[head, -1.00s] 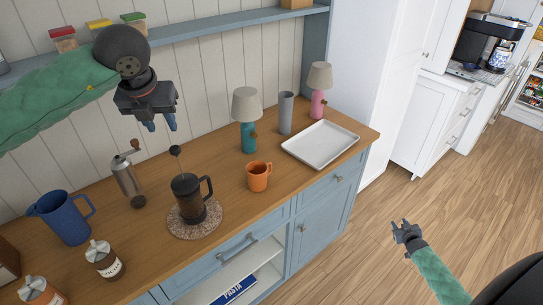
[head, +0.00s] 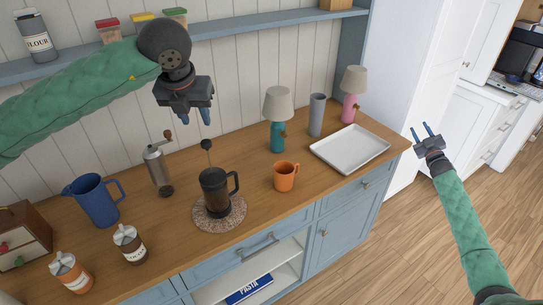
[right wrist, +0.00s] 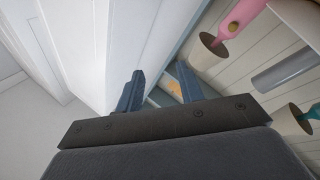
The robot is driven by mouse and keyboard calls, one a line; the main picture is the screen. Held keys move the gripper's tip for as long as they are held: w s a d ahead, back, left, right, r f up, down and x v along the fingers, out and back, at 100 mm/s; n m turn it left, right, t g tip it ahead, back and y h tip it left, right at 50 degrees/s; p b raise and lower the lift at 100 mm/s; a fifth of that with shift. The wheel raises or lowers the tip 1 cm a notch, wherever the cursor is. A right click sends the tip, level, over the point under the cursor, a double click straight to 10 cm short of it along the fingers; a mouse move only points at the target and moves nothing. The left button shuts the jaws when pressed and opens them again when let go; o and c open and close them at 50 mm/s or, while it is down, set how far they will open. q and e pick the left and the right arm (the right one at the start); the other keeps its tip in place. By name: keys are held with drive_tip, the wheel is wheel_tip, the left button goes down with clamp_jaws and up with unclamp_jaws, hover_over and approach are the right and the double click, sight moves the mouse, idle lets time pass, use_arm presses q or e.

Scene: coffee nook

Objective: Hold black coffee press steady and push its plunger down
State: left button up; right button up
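The black coffee press (head: 215,193) stands upright on a round speckled mat (head: 219,224) on the wooden counter. Its plunger rod is raised, with a round black knob (head: 206,144) on top, and its handle points right. My left gripper (head: 196,115) hangs above the press, near the wall, with its fingers pointing down. Its fingers are apart and empty, well clear of the knob. My right gripper (head: 427,131) is off the counter's right end, far from the press, open and empty. In the right wrist view its two blue fingers (right wrist: 160,90) are apart.
An orange mug (head: 285,177) and teal lamp (head: 278,135) stand right of the press. A white tray (head: 350,149) lies farther right. A grinder (head: 157,169), blue pitcher (head: 95,200) and jars (head: 130,245) stand left. A blue shelf (head: 240,28) runs above.

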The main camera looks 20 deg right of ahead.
drive_tip(key=w+a+r+n+y, duration=0.2)
drive_tip(key=a+r+n+y, duration=0.25)
drive_tip(key=r, duration=0.45)
drive_tip(key=w+a+r+n+y, duration=0.3)
drive_tip(key=a+r+n+y, duration=0.15)
drive_tip(key=r, duration=0.55)
drive_tip(key=w+a+r+n+y, duration=0.2)
drive_tip(key=a+r+n+y, duration=0.25)
drive_tip(key=r, duration=0.45)
drive_tip(key=w+a+f+n+g+y, duration=0.3)
drive_tip(key=a+f+g, duration=0.7)
drive_tip(key=a+f, duration=1.15)
drive_tip(key=n+g+h, duration=0.2)
drive_tip(key=g+h, duration=0.9)
drive_tip(key=h, duration=0.3)
hover_over(236, 175)
drive_tip(key=shift+w+r, duration=0.3)
drive_tip(key=shift+w, duration=0.1)
drive_tip(key=shift+f, duration=3.85)
